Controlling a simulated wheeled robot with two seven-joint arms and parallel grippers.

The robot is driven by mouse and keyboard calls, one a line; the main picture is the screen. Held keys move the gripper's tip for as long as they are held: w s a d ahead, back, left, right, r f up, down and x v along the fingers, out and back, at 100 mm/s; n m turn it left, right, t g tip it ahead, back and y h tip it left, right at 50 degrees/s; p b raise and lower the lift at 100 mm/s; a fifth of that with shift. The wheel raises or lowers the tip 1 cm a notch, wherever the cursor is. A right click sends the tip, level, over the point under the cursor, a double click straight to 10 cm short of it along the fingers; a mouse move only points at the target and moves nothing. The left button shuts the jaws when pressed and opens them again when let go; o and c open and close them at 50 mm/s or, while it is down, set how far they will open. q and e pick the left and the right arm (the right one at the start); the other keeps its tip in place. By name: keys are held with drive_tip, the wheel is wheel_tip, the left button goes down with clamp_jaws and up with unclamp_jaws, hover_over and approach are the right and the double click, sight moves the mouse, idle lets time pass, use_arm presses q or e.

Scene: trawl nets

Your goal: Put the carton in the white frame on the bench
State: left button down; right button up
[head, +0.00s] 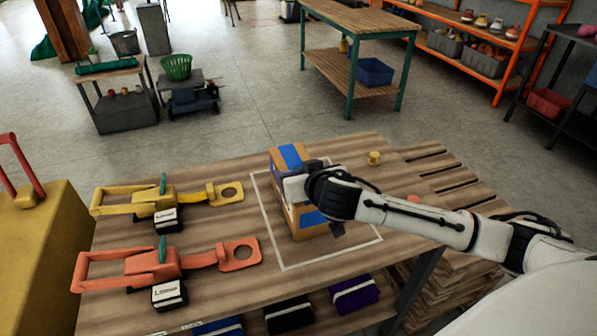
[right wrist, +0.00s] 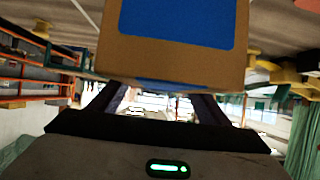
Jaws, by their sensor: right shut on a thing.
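The carton (head: 289,157) is a brown cardboard box with blue patches, near the middle of the bench (head: 220,285) in the head view. My right gripper (head: 294,188) is shut on the carton and covers part of its front. The white frame (head: 332,255) is a thin outline on the bench top. The carton appears within this outline, roughly upright; I cannot tell whether its base touches the bench. In the right wrist view the carton (right wrist: 180,65) fills the upper middle, just beyond the fingers. My left gripper is not in view.
A yellow strap tool (head: 140,200) and an orange one (head: 140,266) lie left of the frame. A small yellow knob-like piece (head: 374,158) stands behind it at the right. Dark packs (head: 289,314) sit below the bench top. A slatted pallet (head: 445,172) adjoins the right side.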

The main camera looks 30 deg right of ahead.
drive_tip(key=shift+r, duration=0.2)
drive_tip(key=o, duration=1.7)
drive_tip(key=shift+f, duration=0.3)
drive_tip(key=shift+c, duration=0.2)
drive_tip(key=o, duration=0.4)
drive_tip(key=shift+r, duration=0.2)
drive_tip(key=v, duration=1.2)
drive_tip(key=shift+s+f, duration=0.1)
